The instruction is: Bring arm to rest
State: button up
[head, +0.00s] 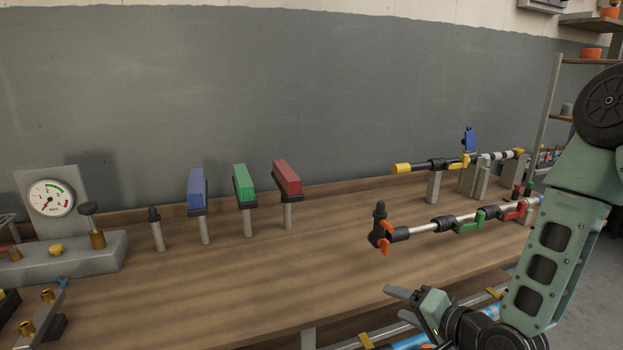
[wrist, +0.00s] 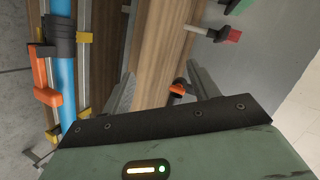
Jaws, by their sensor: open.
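My gripper (head: 410,301) is in the lower right of the head view, at the end of my green arm, in front of the bench's front edge. In the wrist view my gripper (wrist: 165,90) has its two grey fingers apart with nothing held between them.
A wooden bench (head: 330,265) carries a gauge (head: 50,198), blue (head: 197,188), green (head: 244,183) and red (head: 287,177) blocks on posts, and two pipe assemblies, the nearer with orange handles (head: 384,240). A blue pipe (wrist: 65,85) runs below the bench front. The bench's middle is clear.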

jog(key=s+a+r+n+g+h, duration=0.3)
jog(key=s+a+n+g, duration=0.35)
jog(key=s+n, duration=0.25)
jog(key=s+r+n+g+h, duration=0.2)
jog(key=s+r, duration=0.2)
jog(key=s, duration=0.4)
jog(key=s+d+r+n+g+h, duration=0.1)
jog(key=s+r+n+g+h, duration=0.1)
jog(key=s, duration=0.7)
notch_tip(320, 180, up, 2)
jog(key=shift+d+r+n+g, duration=0.3)
jog(key=shift+n+g, duration=0.25)
jog(key=shift+n, duration=0.25)
